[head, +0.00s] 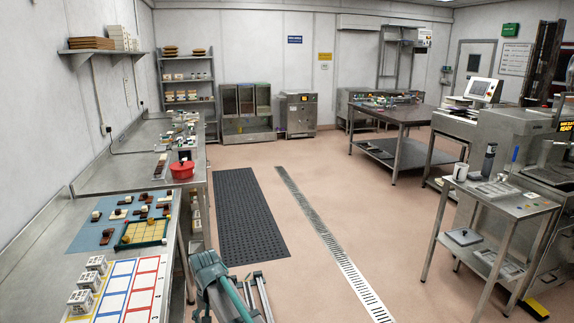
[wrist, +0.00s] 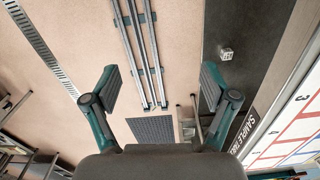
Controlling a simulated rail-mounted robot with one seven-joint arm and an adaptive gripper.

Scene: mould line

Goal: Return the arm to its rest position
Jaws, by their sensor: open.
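My gripper (wrist: 160,82) is in the wrist view with its two teal-and-grey fingers spread wide. It is open and nothing is between the fingers. Below it are the tan floor and parallel metal rails (wrist: 142,55). My arm (head: 212,275) shows as a teal and grey link at the bottom middle of the head view, to the right of the left bench. The gripper itself cannot be made out in the head view. No marker of a rest position shows.
The left bench holds a red-and-blue gridded board (head: 118,290), white cubes (head: 97,263), a yellow-gridded tray (head: 142,233) and a red pot (head: 182,170). A small white cube (wrist: 226,54) lies on a dark surface. A steel cart (head: 500,198) stands right.

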